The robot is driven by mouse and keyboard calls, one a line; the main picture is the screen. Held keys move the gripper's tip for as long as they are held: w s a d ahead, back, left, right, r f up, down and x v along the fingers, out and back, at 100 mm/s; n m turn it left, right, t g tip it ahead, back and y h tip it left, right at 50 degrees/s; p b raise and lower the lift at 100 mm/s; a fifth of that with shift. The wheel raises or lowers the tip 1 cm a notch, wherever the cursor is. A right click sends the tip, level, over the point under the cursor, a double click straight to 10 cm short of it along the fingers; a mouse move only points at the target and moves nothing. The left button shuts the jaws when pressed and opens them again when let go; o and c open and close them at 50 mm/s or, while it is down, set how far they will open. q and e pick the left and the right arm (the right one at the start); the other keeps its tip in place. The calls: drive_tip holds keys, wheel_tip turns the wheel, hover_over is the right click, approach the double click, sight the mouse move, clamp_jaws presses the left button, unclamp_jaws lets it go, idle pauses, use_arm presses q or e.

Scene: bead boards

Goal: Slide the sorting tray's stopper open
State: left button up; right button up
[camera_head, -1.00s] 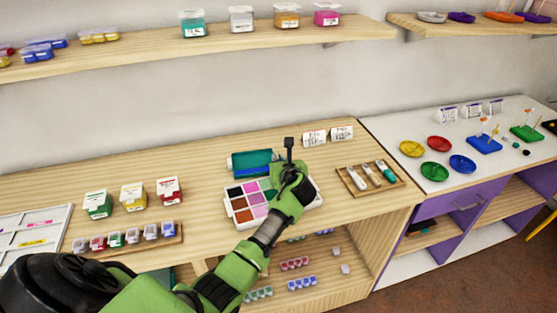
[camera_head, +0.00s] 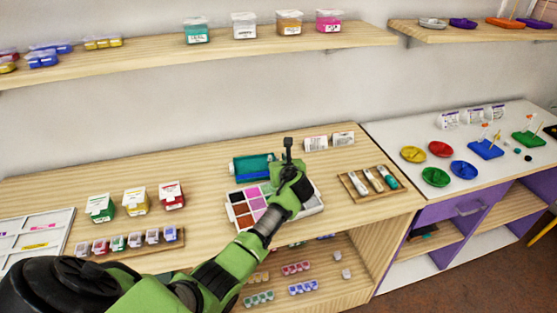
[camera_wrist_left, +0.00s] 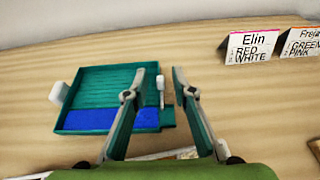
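The sorting tray (camera_head: 252,167) is a teal, shallow tray behind the paint palette in the head view. In the left wrist view the tray (camera_wrist_left: 100,88) has a blue front strip and a white knob (camera_wrist_left: 57,93) on its left side. A small pale upright piece, likely the stopper (camera_wrist_left: 161,88), stands at its right end. My left gripper (camera_wrist_left: 166,76) is open, with one finger over the tray's right part and the other right of the tray. The pale piece shows between the fingers, nearer the left one; contact cannot be told. In the head view the gripper (camera_head: 288,160) hides the tray's right end.
A white palette (camera_head: 232,208) with coloured compartments lies under my left forearm. Name cards (camera_head: 316,143) stand behind on the right. A wooden tool tray (camera_head: 358,194) lies to the right, and lidded boxes (camera_head: 135,201) stand to the left. Bare table lies between the boxes and the sorting tray.

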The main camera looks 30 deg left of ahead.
use_arm(q)
drive_tip(key=shift+d, duration=0.1)
drive_tip(key=v, duration=1.2)
drive_tip(key=shift+f, duration=0.15)
